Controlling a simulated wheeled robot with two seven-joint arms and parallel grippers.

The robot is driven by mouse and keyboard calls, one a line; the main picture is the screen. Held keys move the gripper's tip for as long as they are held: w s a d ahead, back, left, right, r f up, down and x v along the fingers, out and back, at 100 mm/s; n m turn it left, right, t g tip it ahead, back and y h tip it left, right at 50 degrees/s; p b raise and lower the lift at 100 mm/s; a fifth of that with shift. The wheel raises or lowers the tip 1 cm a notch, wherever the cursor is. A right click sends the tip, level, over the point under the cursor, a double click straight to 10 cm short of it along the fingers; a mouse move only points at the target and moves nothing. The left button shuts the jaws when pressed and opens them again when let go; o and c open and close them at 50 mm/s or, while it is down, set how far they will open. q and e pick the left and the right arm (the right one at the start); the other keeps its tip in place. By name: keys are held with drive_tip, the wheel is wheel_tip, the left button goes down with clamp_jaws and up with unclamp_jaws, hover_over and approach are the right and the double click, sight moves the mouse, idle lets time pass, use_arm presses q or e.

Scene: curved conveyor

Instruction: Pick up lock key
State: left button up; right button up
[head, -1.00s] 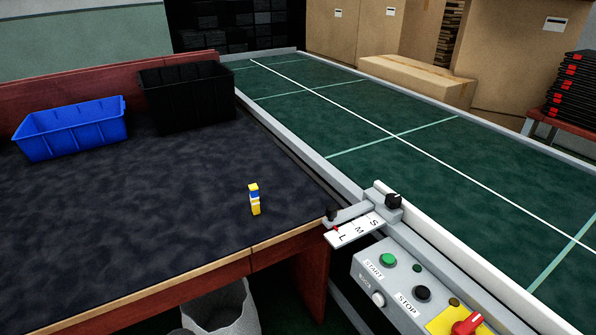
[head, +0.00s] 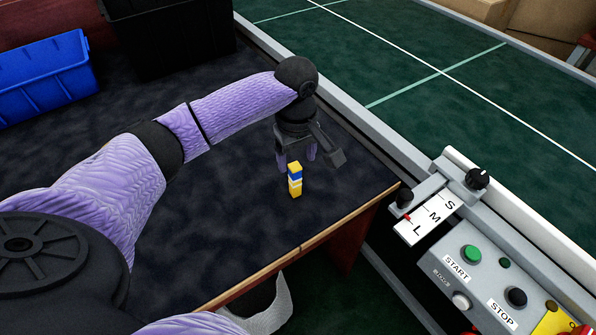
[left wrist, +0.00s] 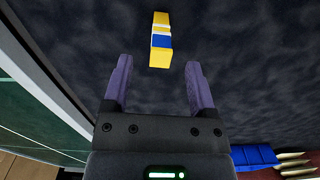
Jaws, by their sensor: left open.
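The lock key appears to be the small upright block (head: 295,179) banded in yellow, blue and white, standing on the dark table (head: 240,225) near its front right corner. My left gripper (head: 296,160) is just behind and above it in the head view, fingers pointing down. In the left wrist view the block (left wrist: 160,52) lies beyond the open fingertips, roughly in line with the gap between the fingers (left wrist: 158,68). The fingers look apart from it and hold nothing.
A blue bin (head: 42,78) and a black bin (head: 170,35) stand at the back left of the table. A control panel (head: 480,285) with START and STOP buttons and a size slider (head: 432,217) is at the right, beside the green conveyor (head: 420,60).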

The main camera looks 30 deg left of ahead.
sight(295, 177)
use_arm(q)
drive_tip(key=shift+f, duration=0.75)
drive_tip(key=shift+a+f+b, duration=0.1)
drive_tip(key=shift+f+b, duration=0.2)
drive_tip(key=f+b, duration=0.1)
drive_tip(key=f, duration=0.1)
drive_tip(key=f+b, duration=0.2)
drive_tip(key=shift+w+a+f, duration=0.1)
drive_tip(key=shift+a+f, duration=0.1)
drive_tip(key=shift+f, duration=0.1)
drive_tip(key=shift+r, duration=0.2)
drive_tip(key=shift+c, duration=0.9)
drive_tip(key=c, duration=0.7)
clamp_jaws()
use_arm(e)
drive_tip(key=shift+g, duration=0.4)
drive_tip(key=f, duration=0.2)
drive_tip(key=s+f, duration=0.1)
drive_tip(key=f, duration=0.1)
drive_tip(key=shift+s+d, duration=0.1)
drive_tip(key=shift+s, duration=0.1)
